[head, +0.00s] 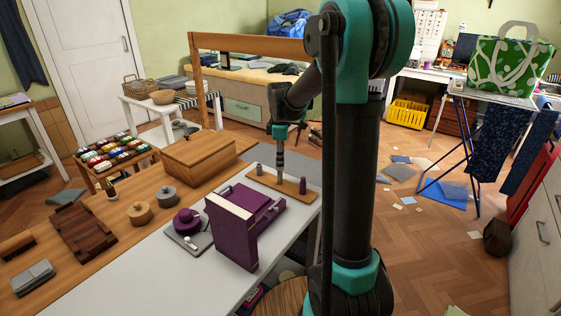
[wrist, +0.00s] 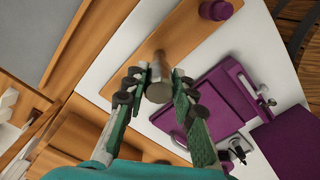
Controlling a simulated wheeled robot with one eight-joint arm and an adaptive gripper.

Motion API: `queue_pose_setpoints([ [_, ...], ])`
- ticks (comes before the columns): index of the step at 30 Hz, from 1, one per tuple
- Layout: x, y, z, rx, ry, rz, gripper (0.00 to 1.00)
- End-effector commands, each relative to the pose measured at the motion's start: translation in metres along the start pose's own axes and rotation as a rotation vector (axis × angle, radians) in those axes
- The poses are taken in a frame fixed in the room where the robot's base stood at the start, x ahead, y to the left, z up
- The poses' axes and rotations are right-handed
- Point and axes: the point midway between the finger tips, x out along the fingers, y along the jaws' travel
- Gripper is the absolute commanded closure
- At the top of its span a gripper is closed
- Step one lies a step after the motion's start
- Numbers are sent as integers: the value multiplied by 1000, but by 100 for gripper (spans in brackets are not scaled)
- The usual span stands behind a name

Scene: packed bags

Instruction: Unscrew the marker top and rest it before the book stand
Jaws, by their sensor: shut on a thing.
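A long wooden board (head: 262,184) lies on the white table and bears several upright cylinders. A grey cylinder (head: 258,169) stands at its left part and a dark purple one (head: 303,185) at its right end. A purple stand-like piece (head: 231,230), perhaps the book stand, is in front of the board. It also shows in the wrist view (wrist: 215,97).
A purple round pot (head: 186,220) sits on a grey pad left of the purple piece. Tan and grey round containers (head: 140,213), a wooden box (head: 198,150) and a dark wooden tray (head: 82,231) are farther left. The white tabletop's front part (head: 180,280) is clear.

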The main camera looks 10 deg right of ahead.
Motion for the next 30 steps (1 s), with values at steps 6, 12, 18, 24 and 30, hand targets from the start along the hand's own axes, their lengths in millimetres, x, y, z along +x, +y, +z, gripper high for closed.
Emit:
queue_pose_setpoints([
  [6,0,0,0,-42,0,0,100],
  [12,0,0,0,-66,0,0,100],
  [18,0,0,0,-259,0,0,100],
  [24,0,1,0,-343,0,0,100],
  [30,0,0,0,-341,0,0,69],
])
